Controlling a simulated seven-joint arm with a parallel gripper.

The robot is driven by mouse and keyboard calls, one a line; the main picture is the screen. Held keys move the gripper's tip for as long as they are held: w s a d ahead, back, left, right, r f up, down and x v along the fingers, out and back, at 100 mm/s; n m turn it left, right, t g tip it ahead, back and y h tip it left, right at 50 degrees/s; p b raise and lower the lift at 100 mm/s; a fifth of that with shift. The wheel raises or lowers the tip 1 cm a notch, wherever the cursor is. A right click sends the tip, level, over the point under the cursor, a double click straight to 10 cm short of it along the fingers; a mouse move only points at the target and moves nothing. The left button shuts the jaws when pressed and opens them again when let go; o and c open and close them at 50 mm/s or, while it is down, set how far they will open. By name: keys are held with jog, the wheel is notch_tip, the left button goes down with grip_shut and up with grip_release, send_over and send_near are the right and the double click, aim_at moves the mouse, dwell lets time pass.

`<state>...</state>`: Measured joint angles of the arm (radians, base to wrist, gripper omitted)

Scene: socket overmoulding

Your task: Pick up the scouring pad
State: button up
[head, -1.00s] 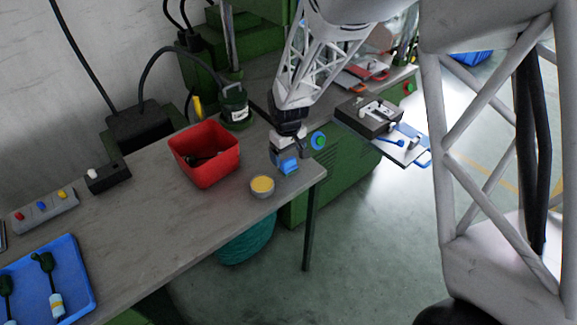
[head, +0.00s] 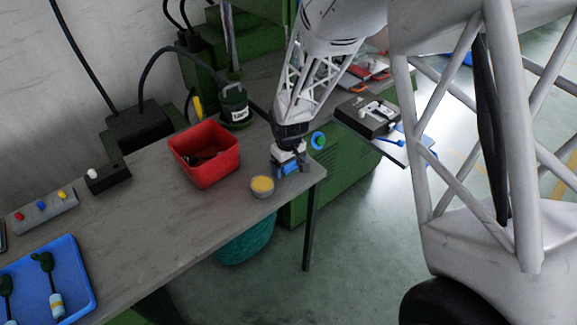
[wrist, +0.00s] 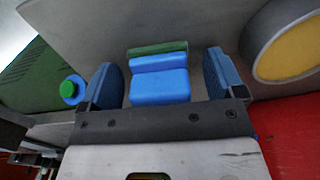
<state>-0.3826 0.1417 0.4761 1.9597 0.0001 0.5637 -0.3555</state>
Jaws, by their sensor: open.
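The scouring pad (wrist: 160,84) is a blue block with a green layer along its far edge. In the wrist view it lies between the two fingers of my gripper (wrist: 160,78), with a gap on each side. In the head view the blue pad (head: 285,169) sits on the bench near its right corner, partly hidden by my gripper (head: 289,162). My gripper is open, low over the pad, with a finger on either side of it.
A round tub with a yellow top (head: 262,187) stands close to the left of my gripper. A red bin (head: 205,155) holding dark items is further left. The bench edge is just right of the pad. A blue tray (head: 82,262) lies at lower left.

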jog(key=c, duration=1)
jog(key=shift+r, duration=0.1)
jog(key=shift+r, duration=0.7)
notch_tip(320, 180, up, 2)
jog(key=shift+r, duration=0.15)
jog(key=s+d, duration=0.2)
jog(key=s, duration=0.3)
jog(key=s+d, duration=0.2)
jog(key=s, duration=0.3)
jog(key=s+d+r, duration=0.1)
jog(key=s, duration=0.4)
jog(key=shift+d, duration=0.4)
